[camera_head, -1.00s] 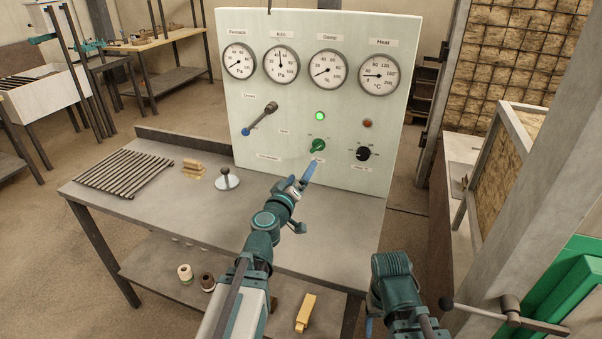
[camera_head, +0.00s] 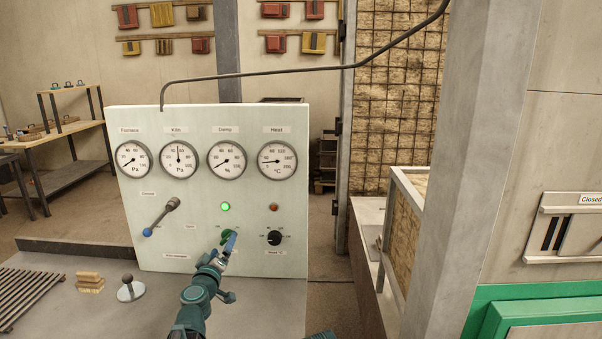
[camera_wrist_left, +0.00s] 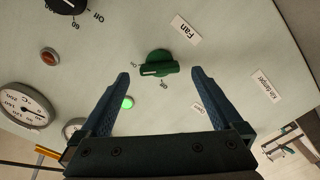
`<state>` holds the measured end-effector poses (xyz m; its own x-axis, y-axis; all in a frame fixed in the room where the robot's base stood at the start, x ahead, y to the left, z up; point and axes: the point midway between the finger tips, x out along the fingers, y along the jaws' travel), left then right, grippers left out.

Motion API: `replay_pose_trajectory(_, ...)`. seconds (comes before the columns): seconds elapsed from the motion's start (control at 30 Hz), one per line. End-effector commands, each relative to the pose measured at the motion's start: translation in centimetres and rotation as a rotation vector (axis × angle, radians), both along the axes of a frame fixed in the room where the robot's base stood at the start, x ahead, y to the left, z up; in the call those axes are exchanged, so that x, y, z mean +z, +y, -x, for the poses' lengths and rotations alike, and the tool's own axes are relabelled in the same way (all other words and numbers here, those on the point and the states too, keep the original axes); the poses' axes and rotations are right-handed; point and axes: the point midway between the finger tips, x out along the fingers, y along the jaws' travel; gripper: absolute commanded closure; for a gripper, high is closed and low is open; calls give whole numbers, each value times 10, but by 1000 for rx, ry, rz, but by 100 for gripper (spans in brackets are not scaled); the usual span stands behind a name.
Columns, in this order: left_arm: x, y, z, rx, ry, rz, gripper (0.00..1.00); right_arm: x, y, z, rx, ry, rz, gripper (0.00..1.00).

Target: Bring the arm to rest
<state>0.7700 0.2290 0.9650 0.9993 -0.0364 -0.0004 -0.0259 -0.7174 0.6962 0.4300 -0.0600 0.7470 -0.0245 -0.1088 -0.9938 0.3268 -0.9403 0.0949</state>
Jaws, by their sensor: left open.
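The pale control panel (camera_head: 150,240) stands upright at the back of the grey workbench. My left gripper (camera_head: 231,242) is in front of its lower middle, overlapping the green fan knob (camera_head: 225,236) in the head view. In the left wrist view my left gripper (camera_wrist_left: 160,73) is open and empty. Its blue fingers point at the panel, and the green knob (camera_wrist_left: 158,64) shows in the gap by their tips, not gripped. The exact distance to the panel is unclear. A teal piece of my right arm shows at the bottom edge; its gripper is out of view.
The green lamp (camera_head: 225,207) is lit. A round-topped handle (camera_head: 129,288), wooden blocks (camera_head: 90,282) and a slatted grate (camera_head: 30,295) lie on the bench. A grey post (camera_head: 475,150) stands right.

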Motion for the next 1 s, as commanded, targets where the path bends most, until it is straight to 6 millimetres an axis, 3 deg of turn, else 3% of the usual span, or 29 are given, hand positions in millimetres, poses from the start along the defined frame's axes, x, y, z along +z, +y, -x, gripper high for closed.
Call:
replay_pose_trajectory(0.03, 0, 0, -10, 0, 0, 0, 0, 0, 0, 0, 0, 0, 0, 31)
replay_pose_trajectory(0.2, 0, 0, -21, 1, 0, 0, 0, 0, 0, 0, 0, 0, 0, 31)
replay_pose_trajectory(0.57, 0, 0, -21, 2, -1, 0, 0, 0, 0, 0, 0, 0, 0, 31)
replay_pose_trajectory(0.77, 0, 0, -5, 1, 0, 0, 0, 0, 0, 0, 0, 0, 0, 31)
replay_pose_trajectory(1.0, 0, -1, 32, -3, 0, 0, 0, 0, 0, 0, 0, 0, 0, 31)
